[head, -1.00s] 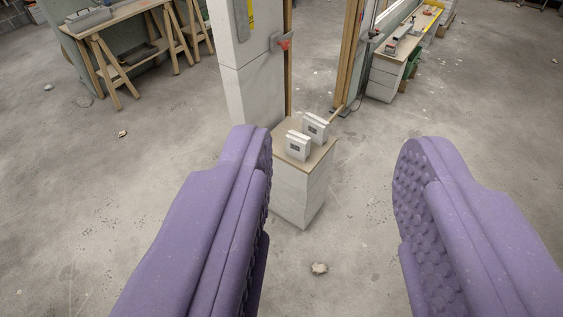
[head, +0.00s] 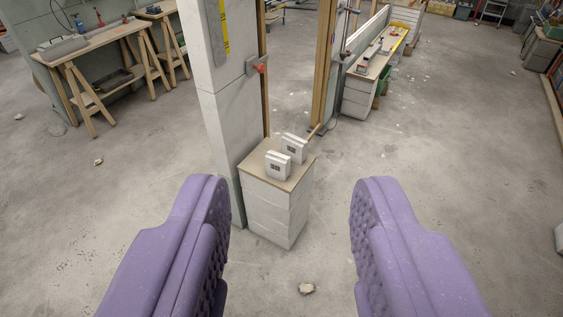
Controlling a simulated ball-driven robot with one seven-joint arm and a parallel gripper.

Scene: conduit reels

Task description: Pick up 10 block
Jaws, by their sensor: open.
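Two small white blocks with dark printed marks stand on a block pedestal with a wooden top (head: 248,166). The nearer block (head: 278,165) is at the front of the top, and the farther block (head: 295,147) is behind it to the right. The marks are too small to read, so I cannot tell which is the 10 block. My gripper (head: 290,188) is open and empty, its two purple padded fingers wide apart at the lower left and lower right. The pedestal shows between and beyond them, and the fingers touch neither block.
A pale column (head: 226,110) rises right behind the pedestal on the left, with a red-knobbed clamp (head: 257,66). A trestle workbench (head: 95,45) is at the upper left. A long bench (head: 375,58) stands at the back. A stone (head: 306,288) lies on the floor. The right floor is mostly open.

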